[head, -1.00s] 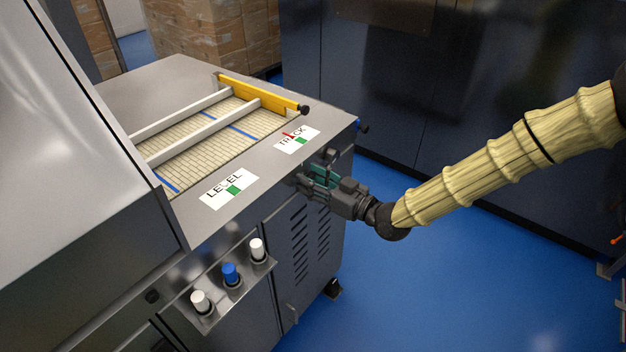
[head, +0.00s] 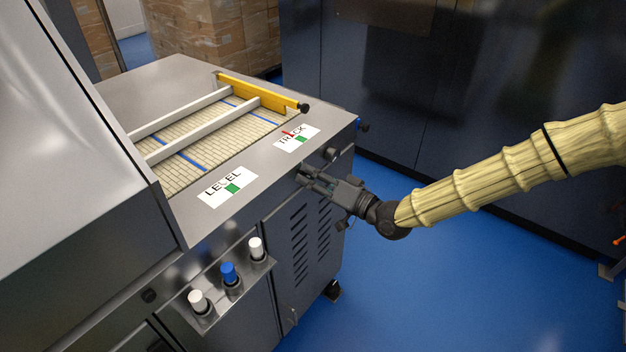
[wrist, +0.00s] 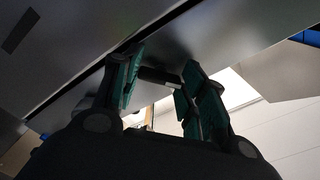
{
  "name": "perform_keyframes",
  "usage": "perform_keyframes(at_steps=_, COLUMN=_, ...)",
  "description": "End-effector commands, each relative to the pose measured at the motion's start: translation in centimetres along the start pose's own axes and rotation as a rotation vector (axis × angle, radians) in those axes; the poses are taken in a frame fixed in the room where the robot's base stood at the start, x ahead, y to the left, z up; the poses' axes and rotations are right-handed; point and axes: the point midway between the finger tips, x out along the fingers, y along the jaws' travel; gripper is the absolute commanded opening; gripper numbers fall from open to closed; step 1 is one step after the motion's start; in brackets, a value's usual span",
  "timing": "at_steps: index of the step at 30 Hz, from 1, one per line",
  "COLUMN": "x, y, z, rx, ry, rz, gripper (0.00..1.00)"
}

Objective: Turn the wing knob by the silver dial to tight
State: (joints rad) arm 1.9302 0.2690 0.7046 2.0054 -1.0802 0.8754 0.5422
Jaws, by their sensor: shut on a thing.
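My gripper (head: 308,177) is at the upper front edge of the grey machine, below the gap between the LEVEL and TRACK labels. It is shut on the wing knob, which its fingers mostly hide in the head view. In the wrist view, a small dark bar of the wing knob (wrist: 158,77) shows between the teal finger pads. No silver dial can be made out, and the knob's tight mark is not visible. The TRACK label (head: 297,138) has a red pointer left of its green patch. The LEVEL label (head: 228,187) also has a green patch.
A round black knob (head: 331,153) sits just right of my gripper. White and blue capped posts (head: 229,272) stand on a bracket at lower left. A belt with white rails (head: 205,125) and a yellow bar (head: 262,92) lies on top. Blue floor (head: 450,270) is open at right.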

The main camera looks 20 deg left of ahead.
Motion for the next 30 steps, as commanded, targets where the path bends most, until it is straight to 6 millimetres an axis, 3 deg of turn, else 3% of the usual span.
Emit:
perform_keyframes(at_steps=18, x=-0.07, y=0.17, z=-0.02, rx=0.547, ry=0.002, rz=0.000, gripper=0.18)
perform_keyframes(at_steps=30, x=-0.04, y=0.06, z=-0.08, rx=0.724, ry=0.002, rz=0.000, gripper=0.18)
